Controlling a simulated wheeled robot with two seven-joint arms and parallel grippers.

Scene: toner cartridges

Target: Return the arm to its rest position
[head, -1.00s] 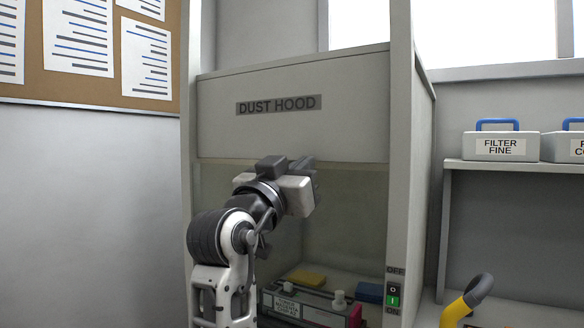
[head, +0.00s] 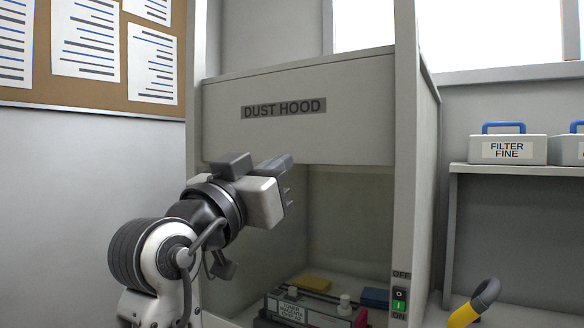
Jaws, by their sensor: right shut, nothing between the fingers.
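Inside the hood are a labelled toner cartridge (head: 295,309), a yellow block (head: 311,283) and a blue block (head: 375,298). A green-lit switch (head: 399,306) is on the right post. A filter case (head: 507,149) stands on the right shelf (head: 500,169).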

